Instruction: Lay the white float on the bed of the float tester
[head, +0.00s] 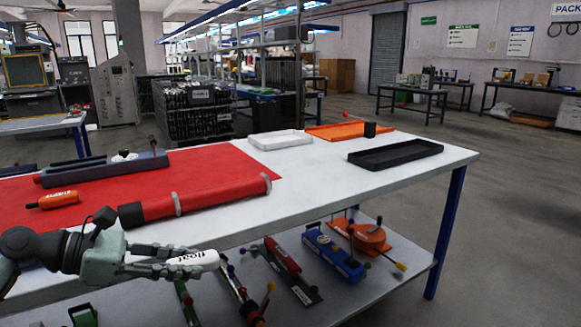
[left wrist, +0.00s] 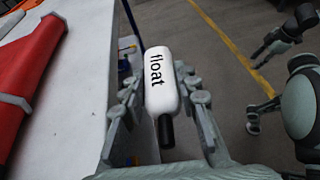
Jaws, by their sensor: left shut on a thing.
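The white float (head: 188,259) is a rounded white cylinder with "float" printed on it. My left gripper (head: 165,266) is shut on it, in front of the table's near edge. In the left wrist view the float (left wrist: 161,82) sits between the two fingers, its black stem pointing back towards the palm.
An orange float-like piece (head: 59,200) and a red tube (head: 205,198) lie on the red mat (head: 225,163). A white tray (head: 280,140), orange tray (head: 345,132) and black tray (head: 395,155) stand farther right. Several devices, one blue (head: 333,255), crowd the lower shelf.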

